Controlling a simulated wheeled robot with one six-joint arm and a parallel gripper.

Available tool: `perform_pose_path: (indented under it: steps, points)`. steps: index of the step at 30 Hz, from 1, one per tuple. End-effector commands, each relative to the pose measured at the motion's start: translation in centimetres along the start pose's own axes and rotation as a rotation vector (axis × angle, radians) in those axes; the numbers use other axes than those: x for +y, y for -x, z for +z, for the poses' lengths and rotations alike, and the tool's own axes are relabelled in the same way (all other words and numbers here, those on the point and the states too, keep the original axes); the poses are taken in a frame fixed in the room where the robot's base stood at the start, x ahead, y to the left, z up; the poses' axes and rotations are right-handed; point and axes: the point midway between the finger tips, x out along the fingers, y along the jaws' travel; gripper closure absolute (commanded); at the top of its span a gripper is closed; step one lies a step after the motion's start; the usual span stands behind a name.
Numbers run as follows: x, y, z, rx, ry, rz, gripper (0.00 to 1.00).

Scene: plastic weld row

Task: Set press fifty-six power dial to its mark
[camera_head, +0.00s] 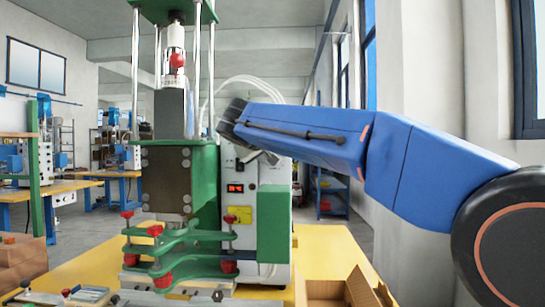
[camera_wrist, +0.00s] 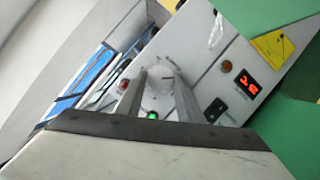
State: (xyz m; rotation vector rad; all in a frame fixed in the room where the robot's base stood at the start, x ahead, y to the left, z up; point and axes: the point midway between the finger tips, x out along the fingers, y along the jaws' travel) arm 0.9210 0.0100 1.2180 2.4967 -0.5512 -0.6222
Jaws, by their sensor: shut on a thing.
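The press (camera_head: 180,180) stands on a yellow table, with green plates and a white control box (camera_head: 280,170) behind its right side. In the wrist view, the box's panel fills the middle, and a pale round power dial (camera_wrist: 158,98) sits between the two fingers of my gripper (camera_wrist: 160,80). The fingers are shut on the dial from both sides. The dial's mark and pointer are too blurred to read. In the head view, my blue arm reaches from the right to the box's top, and its dark wrist hides the dial and fingers.
The panel carries a red-lit display (camera_wrist: 246,86), a dark switch (camera_wrist: 215,110), and a green lamp (camera_wrist: 152,116). A green cover (camera_head: 273,223) stands beside the box. An open cardboard box (camera_head: 335,290) lies on the yellow table (camera_head: 335,247) at front right.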

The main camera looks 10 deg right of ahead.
Motion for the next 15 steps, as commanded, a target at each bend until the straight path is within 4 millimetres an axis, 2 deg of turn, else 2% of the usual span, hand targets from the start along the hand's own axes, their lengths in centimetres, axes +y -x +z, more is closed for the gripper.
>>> perform_pose_path:
  steps: [14,15]
  points:
    - [-0.07,-0.04,0.09,-0.002,0.015,0.006,0.89]
    - [-0.07,-0.04,0.09,-0.002,0.015,0.006,0.64]
